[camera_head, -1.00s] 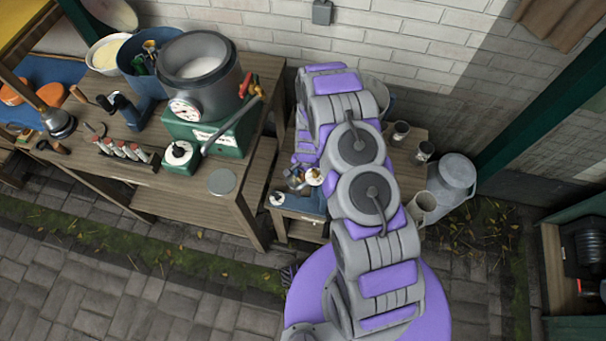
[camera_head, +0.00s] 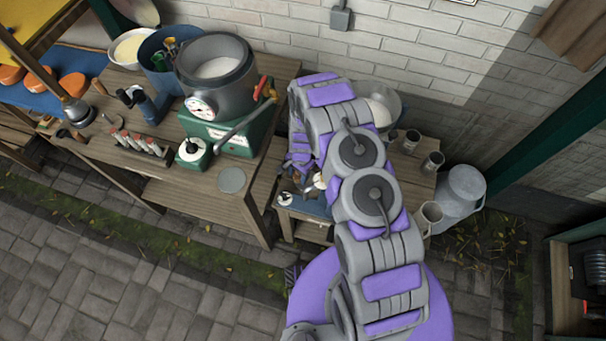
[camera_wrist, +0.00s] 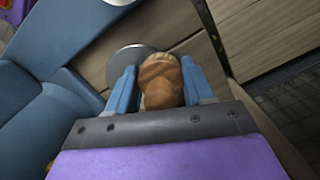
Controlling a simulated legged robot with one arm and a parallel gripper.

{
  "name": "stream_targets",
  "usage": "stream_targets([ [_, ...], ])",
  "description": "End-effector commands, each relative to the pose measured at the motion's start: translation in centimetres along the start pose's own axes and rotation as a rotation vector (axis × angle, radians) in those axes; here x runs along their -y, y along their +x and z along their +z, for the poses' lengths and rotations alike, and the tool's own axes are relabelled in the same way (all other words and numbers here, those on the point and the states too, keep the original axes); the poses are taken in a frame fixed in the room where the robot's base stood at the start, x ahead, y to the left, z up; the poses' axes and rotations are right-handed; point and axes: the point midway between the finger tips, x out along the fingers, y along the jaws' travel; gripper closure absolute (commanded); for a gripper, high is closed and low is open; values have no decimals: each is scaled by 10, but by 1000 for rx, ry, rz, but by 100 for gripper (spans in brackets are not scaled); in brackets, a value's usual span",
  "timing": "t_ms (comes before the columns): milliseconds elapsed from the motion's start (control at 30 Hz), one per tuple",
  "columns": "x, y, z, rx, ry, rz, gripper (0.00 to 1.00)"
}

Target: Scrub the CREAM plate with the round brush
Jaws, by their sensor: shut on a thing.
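My gripper (camera_wrist: 165,88) is shut on a brown, rounded wooden thing, which looks like the round brush (camera_wrist: 162,82). A pale edge shows at its far end. In the head view my gripper is mostly hidden by my arm, over the small low table right of the big bench. A grey round disc (camera_wrist: 128,62) lies partly behind the fingers in the wrist view. A grey disc (camera_head: 232,180) also lies flat at the bench's front right corner. A pale label (camera_head: 229,137) sits on the green machine base; I cannot read which plate is CREAM.
The bench (camera_head: 160,188) holds a metal pot with a gauge (camera_head: 215,75), a crank, a blue bucket (camera_head: 160,60) and several small bottles. Mugs (camera_head: 411,141) and a milk can (camera_head: 462,190) stand at right. The paved floor in front is clear.

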Motion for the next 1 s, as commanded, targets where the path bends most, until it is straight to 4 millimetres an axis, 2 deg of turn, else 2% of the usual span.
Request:
stream_targets([
  [367,0,-4,1,0,0,-1,82],
  [1000,0,-59,7,-1,0,-2,82],
])
